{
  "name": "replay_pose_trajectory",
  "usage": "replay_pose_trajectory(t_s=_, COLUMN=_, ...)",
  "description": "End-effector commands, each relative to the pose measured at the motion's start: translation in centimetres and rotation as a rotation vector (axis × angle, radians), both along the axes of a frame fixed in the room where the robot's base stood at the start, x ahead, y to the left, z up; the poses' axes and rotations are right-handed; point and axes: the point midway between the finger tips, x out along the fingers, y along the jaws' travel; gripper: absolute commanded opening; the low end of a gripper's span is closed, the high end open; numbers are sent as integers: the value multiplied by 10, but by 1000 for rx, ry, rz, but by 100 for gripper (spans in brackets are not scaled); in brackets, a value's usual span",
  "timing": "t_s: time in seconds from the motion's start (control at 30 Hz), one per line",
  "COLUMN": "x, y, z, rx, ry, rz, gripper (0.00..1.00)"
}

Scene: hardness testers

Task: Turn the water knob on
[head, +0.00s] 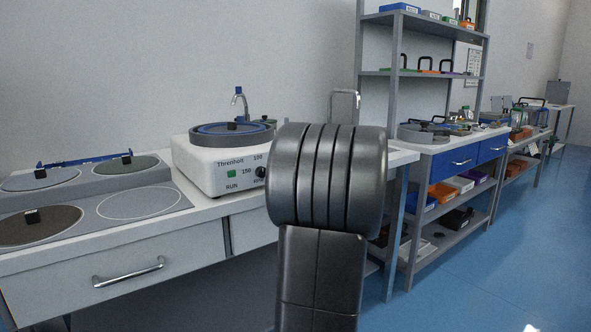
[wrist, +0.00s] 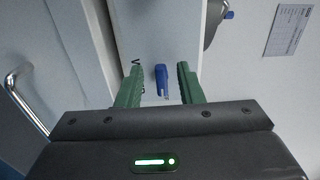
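In the wrist view my gripper (wrist: 160,72) has two green fingers spread apart. A small blue piece (wrist: 161,78) with a pale end shows in the gap between them, over a light strip of surface. It looks like a knob, but I cannot tell for sure, nor whether either finger touches it. In the head view a chrome tap (head: 240,100) with a small blue top (head: 238,89) stands behind the white polishing machine (head: 221,172). My gripper is hidden behind my dark arm in the head view.
A drawer handle (wrist: 22,98) lies left in the wrist view. A grey part with a blue tip (wrist: 229,15) is at upper right, beside a wall notice (wrist: 290,30). The head view shows a shelf unit (head: 420,73) and a bench with blue drawers (head: 457,160).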

Motion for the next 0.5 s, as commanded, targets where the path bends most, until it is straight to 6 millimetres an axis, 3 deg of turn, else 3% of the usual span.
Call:
replay_pose_trajectory(t_s=0.27, x=-13, y=-11, z=2, rx=1, ry=1, rz=-3, gripper=34)
replay_pose_trajectory(t_s=0.5, x=-57, y=-43, z=3, rx=-1, ry=1, rz=-6, gripper=34)
